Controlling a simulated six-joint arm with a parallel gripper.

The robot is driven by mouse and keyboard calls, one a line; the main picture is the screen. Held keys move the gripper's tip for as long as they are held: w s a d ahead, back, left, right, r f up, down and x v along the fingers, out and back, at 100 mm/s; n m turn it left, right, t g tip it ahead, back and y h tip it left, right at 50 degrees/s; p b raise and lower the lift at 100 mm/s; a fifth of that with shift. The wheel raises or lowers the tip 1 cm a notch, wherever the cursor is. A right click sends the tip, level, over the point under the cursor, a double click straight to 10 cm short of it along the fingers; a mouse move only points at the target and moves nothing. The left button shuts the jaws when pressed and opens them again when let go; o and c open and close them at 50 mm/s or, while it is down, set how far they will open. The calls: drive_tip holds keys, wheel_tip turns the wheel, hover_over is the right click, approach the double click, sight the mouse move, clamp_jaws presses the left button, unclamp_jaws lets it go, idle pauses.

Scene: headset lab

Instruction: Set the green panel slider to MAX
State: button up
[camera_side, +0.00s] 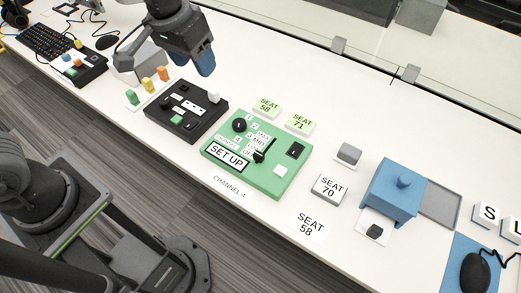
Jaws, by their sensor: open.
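The green panel (283,193) lies on the white table near the middle of the side view. It carries a black slider (260,156) beside a column of small labels, with MAX at the far end and MID below it. The slider's handle appears to sit near the lower labels, but the exact mark is too small to tell. The panel also has a black dial, a SET UP plate, a black switch and a white button. My gripper (205,66) is above the table, up and left of the panel, apart from it. Its blue fingers are open and hold nothing visible.
A black panel (180,126) with a white knob stands just left of the green one. Coloured pegs (148,84) stand further left. SEAT tags (328,188) lie around the panel. A blue box (391,195) stands at right. A glass screen runs along the back.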

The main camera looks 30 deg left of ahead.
drive_tip(key=w+d+f+g, duration=0.1)
drive_tip(key=w+d+f, duration=0.3)
drive_tip(key=d+f, duration=0.15)
drive_tip(key=g, duration=0.2)
hover_over(260, 152)
wheel_tip(260, 152, down, 9)
drive_tip(key=shift+y, duration=0.3)
wheel_tip(260, 152, down, 14)
drive_tip(key=shift+r, duration=0.1)
drive_tip(key=shift+w, duration=0.1)
clamp_jaws()
